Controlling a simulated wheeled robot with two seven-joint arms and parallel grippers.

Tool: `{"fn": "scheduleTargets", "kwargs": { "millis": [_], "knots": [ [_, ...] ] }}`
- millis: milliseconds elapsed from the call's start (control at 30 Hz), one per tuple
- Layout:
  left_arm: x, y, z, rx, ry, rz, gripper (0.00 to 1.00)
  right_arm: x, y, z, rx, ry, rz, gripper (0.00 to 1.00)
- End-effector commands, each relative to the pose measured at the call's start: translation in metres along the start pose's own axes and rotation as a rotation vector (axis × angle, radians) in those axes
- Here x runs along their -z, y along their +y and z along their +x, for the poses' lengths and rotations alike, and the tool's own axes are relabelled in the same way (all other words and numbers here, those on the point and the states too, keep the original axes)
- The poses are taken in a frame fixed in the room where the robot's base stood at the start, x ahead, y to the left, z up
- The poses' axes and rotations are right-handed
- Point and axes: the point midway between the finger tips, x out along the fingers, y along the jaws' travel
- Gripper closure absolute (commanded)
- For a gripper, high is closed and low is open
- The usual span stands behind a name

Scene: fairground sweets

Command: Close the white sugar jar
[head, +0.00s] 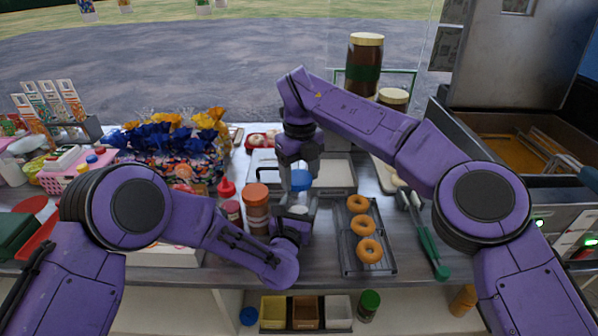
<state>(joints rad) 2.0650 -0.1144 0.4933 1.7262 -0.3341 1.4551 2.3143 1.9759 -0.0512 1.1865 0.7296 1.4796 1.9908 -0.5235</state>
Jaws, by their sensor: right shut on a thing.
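My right gripper (300,168) reaches down from above at the centre and is shut on a blue lid (301,181). Just below the lid, a small white top (298,209), which looks like the white sugar jar, shows between the lid and my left gripper (297,222). The lid appears above the jar; whether they touch I cannot tell. My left gripper is low at the jar, its fingers partly hidden by its own wrist. Whether it is shut on the jar does not show clearly. Most of the jar's body is hidden.
An orange-lidded brown jar (256,208) and a red-topped bottle (227,190) stand close left. A tray (353,262) with three doughnuts lies to the right, then green-handled tongs (428,245). A pile of wrapped sweets (165,165) fills the left. A pale tray (335,172) lies behind.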

Motion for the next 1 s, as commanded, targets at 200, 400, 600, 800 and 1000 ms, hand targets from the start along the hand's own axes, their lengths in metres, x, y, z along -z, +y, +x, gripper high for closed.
{"fn": "scheduleTargets", "kwargs": {
  "millis": [200, 400, 600, 800, 1000],
  "knots": [
    [0.0, 0.0, 0.0, 0.0, 0.0, 0.0, 0.87, 0.0, 0.0, 0.002, 0.0, 0.0, -0.001, 0.66],
    [0.0, 0.0, 0.0, 0.0, 0.0, 0.0, 0.87, 0.0, 0.0, 0.002, 0.0, 0.0, -0.001, 0.66],
    [0.0, 0.0, 0.0, 0.0, 0.0, 0.0, 0.87, 0.0, 0.0, 0.006, 0.0, 0.0, -0.001, 0.66],
    [0.0, 0.0, 0.0, 0.0, 0.0, 0.0, 0.87, 0.0, 0.0, 0.018, 0.0, 0.0, 0.002, 0.66],
    [0.0, 0.0, 0.0, 0.0, 0.0, 0.0, 0.87, 0.0, 0.0, 0.02, 0.001, -0.001, 0.003, 0.66]
  ]
}}
